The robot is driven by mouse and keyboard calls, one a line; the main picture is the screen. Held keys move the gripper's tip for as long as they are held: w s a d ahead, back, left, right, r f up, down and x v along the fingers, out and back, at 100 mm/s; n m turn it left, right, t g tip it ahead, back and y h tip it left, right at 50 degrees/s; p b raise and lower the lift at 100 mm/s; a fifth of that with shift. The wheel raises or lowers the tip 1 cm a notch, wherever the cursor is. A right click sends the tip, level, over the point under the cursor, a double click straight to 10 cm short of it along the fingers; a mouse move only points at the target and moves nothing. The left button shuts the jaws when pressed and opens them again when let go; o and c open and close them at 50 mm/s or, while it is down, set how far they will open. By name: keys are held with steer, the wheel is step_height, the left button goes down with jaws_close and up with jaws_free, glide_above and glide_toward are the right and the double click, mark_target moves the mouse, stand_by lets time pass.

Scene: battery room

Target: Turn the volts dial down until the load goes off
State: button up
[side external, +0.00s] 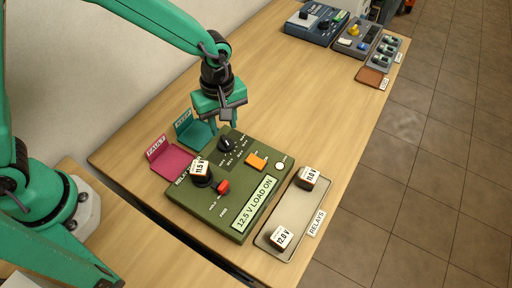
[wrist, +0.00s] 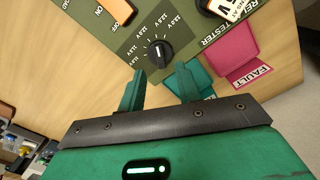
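The olive-green relay tester (side external: 235,205) lies on the wooden bench, and its display (side external: 256,203) reads "12.5 V LOAD ON". The volts dial (side external: 226,144) is a black knob with a white pointer mark, near the tester's far end. It also shows in the wrist view (wrist: 158,53), ringed by voltage marks. My gripper (side external: 227,124) points down just above the dial. In the wrist view my gripper (wrist: 158,80) is open, its two green fingers apart on either side of the dial's near edge, with nothing held. A relay marked 11.5 V (side external: 201,171) sits in the tester's socket.
A red switch (side external: 223,187) and an orange on/off switch (side external: 257,162) stand on the tester. The magenta FAULT tray (side external: 174,164) and a teal tray (side external: 188,137) lie beside it. A RELAYS tray (side external: 264,242) holds two relays. Other devices (side external: 318,22) stand farther back.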

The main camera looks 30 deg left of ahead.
mark_target(224, 139)
steer(key=shift+r, duration=1.4)
steer(key=s+a+r+m+t, duration=0.3)
steer(key=s+a+r+m, duration=0.15)
steer(key=a+r, duration=0.65)
steer(key=s+a+r+m+t, duration=0.2)
steer(key=s+a+r+m, duration=0.4)
steer(key=s, duration=0.4)
steer(key=shift+a+r+m+t, duration=0.15)
steer(key=shift+a+m+t, duration=0.15)
steer(key=shift+a+m, duration=0.55)
steer(key=shift+w, duration=0.15)
